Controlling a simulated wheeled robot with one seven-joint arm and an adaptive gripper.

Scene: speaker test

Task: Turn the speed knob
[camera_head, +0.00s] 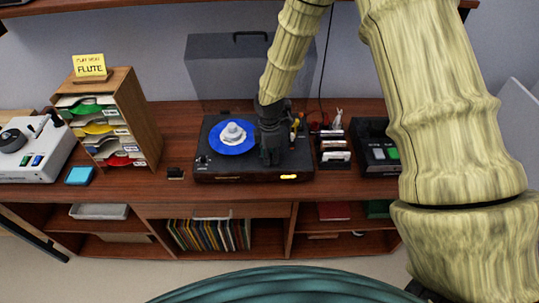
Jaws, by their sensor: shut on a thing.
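My gripper (269,161) points down over the right half of the deck, right of the disc. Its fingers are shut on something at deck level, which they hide. No speed knob can be made out clearly there. A lit yellowish strip (289,177) shows on the front edge.
The raised grey lid (228,72) stands behind the deck. A small rack (333,152) and a black device (377,150) stand to the right. A wooden sorter (135,110) with a yellow "FLUTE" note and a white machine (38,150) stand left. Records (208,235) fill a lower shelf.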

